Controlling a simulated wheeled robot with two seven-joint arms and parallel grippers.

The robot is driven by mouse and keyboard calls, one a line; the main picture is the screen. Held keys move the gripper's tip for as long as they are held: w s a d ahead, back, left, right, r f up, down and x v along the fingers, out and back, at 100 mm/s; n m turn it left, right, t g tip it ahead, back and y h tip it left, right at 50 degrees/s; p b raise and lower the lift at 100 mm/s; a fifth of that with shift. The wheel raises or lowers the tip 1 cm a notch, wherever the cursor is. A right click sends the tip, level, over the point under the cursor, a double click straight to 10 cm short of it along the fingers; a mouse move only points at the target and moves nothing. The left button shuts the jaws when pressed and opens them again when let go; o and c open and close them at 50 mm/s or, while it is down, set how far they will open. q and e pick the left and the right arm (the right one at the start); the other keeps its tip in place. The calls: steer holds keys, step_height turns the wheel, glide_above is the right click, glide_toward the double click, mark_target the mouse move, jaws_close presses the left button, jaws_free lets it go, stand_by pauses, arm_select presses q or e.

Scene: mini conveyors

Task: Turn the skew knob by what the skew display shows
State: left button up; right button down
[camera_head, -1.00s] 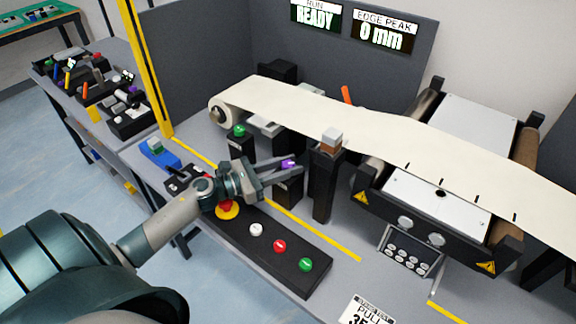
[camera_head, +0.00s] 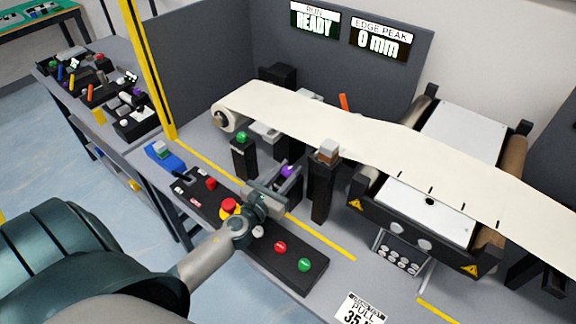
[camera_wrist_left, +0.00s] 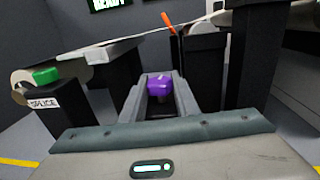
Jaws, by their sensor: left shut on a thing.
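A purple knob (camera_head: 287,171) stands on a dark post between the black stands below the white belt. No label on it can be read. My left gripper (camera_head: 284,181) reaches it from the front and is shut on it. In the left wrist view the purple knob (camera_wrist_left: 160,86) sits between my two grey fingers. A screen (camera_head: 381,38) on the grey back panel reads EDGE PEAK 0 mm, and another screen (camera_head: 316,19) reads READY. I see no display labelled skew. My right gripper is not in view.
A green button (camera_head: 242,138) on a post marked SPLICE stands left of the knob, and a black stand (camera_head: 322,190) stands close on its right. A black button panel (camera_head: 285,262) lies below my left gripper. The white belt (camera_head: 300,118) runs above and behind.

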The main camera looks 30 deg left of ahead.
arm_select(q)
steer(key=shift+n+y, duration=0.6)
steer(key=shift+y, duration=0.4)
steer(key=shift+c, duration=0.2)
steer(key=shift+o, duration=0.2)
steer(key=shift+p, duration=0.3)
steer(key=o, duration=1)
steer(key=shift+o, duration=0.2)
steer(key=shift+s, duration=0.1)
steer(key=s+b, duration=0.1)
steer(key=s, duration=0.4)
steer(key=s+d+b, duration=0.1)
steer(key=s+b, duration=0.1)
steer(key=s, duration=0.3)
steer(key=s+d+b, duration=0.1)
steer(key=s+b, duration=0.1)
steer(key=s, duration=0.3)
steer(key=shift+s+d+f, duration=0.15)
steer(key=shift+s+d, duration=0.05)
steer(key=shift+s, duration=0.05)
steer(key=shift+s+d+b, duration=0.1)
steer(key=shift+s+b, duration=0.25)
steer(key=shift+s, duration=0.45)
